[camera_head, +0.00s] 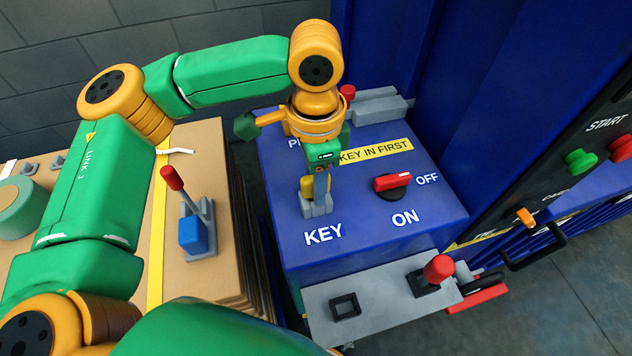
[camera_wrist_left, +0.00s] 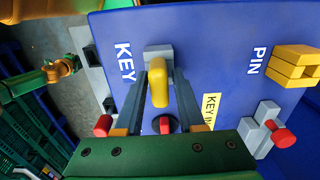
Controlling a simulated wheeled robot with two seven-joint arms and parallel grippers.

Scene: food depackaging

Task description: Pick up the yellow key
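The yellow key (camera_head: 307,188) stands upright in a grey block (camera_head: 317,208) beside the word KEY on the blue panel. My left gripper (camera_head: 320,192) points down over it and partly hides it in the head view. In the left wrist view, the yellow key (camera_wrist_left: 157,82) lies between the two grey fingers of my left gripper (camera_wrist_left: 157,88). The fingers are apart, with a gap showing beside the key. My right gripper does not show.
A red switch (camera_head: 392,182) sits close to the right, between OFF and ON. A grey latch (camera_head: 378,105) is behind. A grey shelf (camera_head: 375,300) with a red-knobbed lever (camera_head: 437,270) is in front. A blue-and-red lever (camera_head: 192,222) stands on cardboard (camera_head: 215,160) at left.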

